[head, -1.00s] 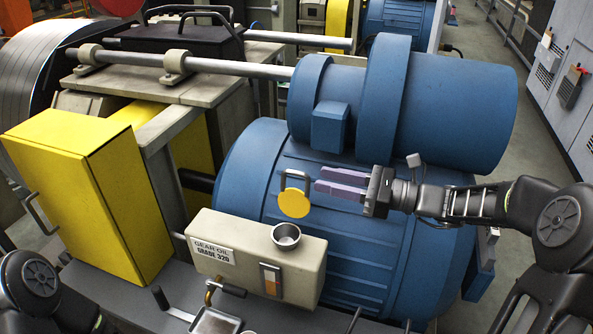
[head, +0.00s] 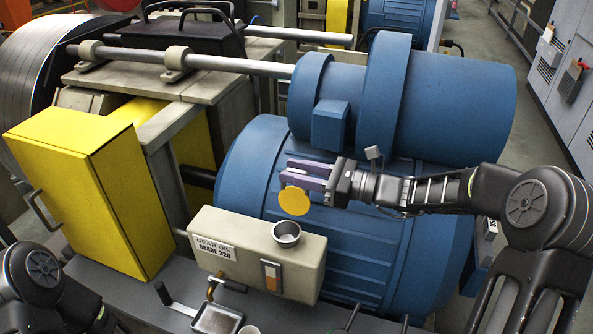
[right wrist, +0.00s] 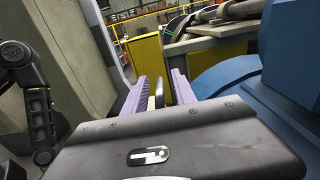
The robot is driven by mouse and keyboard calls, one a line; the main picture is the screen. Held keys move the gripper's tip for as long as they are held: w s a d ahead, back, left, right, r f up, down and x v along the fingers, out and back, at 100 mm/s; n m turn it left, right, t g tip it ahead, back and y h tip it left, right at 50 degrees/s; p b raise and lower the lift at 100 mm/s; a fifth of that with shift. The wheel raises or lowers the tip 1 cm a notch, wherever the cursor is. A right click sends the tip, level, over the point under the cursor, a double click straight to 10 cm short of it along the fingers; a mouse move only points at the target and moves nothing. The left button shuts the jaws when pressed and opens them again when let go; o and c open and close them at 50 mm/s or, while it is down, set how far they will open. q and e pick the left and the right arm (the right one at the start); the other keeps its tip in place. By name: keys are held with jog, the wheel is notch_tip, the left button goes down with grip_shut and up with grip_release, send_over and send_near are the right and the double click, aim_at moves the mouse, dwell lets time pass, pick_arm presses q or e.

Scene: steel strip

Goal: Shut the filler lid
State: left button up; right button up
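The yellow round filler lid (head: 294,201) stands raised behind the round metal filler cup (head: 287,235) on the beige gear oil tank (head: 245,259). The cup's mouth is uncovered. My right gripper (head: 288,174) comes from the right, its purple fingers just above the lid and covering the grey loop handle behind it. In the right wrist view the fingers of my right gripper (right wrist: 162,82) are apart, with a thin dark upright piece between them. I cannot tell if that is the handle or the lid's edge, nor whether it is touched. My left gripper is out of view.
The large blue motor housing (head: 375,245) lies close behind the tank and under my right arm. A yellow cabinet (head: 88,195) stands to the left. A metal tray (head: 217,319) and a lever (head: 173,302) sit in front of the tank.

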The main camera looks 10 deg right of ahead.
grip_shut()
dwell(1.3)
